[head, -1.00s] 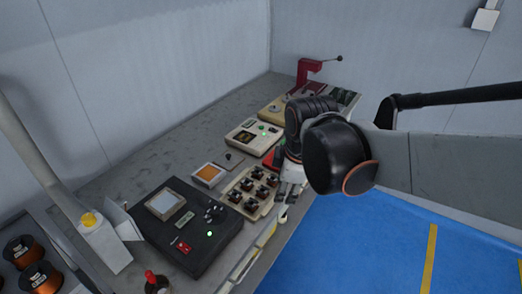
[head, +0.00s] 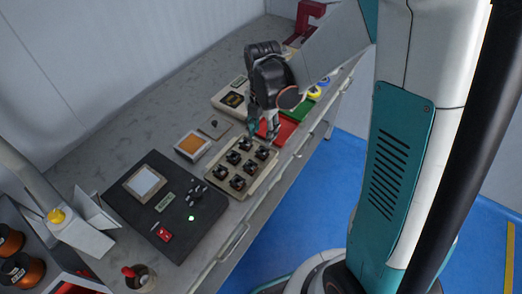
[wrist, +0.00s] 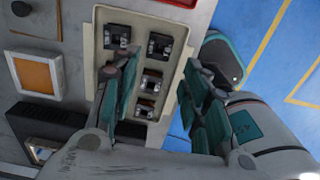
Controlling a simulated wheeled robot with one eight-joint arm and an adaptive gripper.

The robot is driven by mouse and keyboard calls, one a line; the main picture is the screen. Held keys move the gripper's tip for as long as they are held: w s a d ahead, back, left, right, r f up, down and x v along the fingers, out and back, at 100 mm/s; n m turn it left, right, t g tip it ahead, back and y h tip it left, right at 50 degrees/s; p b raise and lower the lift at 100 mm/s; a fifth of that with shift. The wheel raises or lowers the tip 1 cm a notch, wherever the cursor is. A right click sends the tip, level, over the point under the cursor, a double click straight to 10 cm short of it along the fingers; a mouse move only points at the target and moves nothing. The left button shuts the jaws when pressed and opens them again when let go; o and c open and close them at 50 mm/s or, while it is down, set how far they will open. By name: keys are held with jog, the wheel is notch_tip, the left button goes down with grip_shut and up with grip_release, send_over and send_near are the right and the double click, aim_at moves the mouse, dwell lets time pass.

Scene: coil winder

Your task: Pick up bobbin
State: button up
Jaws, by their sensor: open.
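Several small dark bobbins sit in rows in a beige tray (wrist: 142,16) on the bench. The bobbins show in the head view, one of them at the tray's near end (head: 237,182). In the wrist view, one bobbin (wrist: 152,80) lies between the fingers and another (wrist: 159,46) lies just beyond it. My gripper (head: 262,134) is at the tray's far end in the head view. In the wrist view my gripper (wrist: 162,78) is open over the tray, with nothing held. The left finger hides part of the tray. I cannot tell its height above the bobbins.
Red (head: 285,132) and green (head: 300,109) bins lie beyond. Blue floor is open to the right.

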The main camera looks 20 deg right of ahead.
aim_at(262, 150)
notch_tip(262, 150, down, 10)
jog(key=b, duration=0.3)
jog(key=shift+a+r+b, duration=0.1)
jog(key=shift+r+b, duration=0.15)
jog(key=shift+b, duration=0.1)
jog(key=shift+r, duration=0.1)
jog(key=c, duration=0.8)
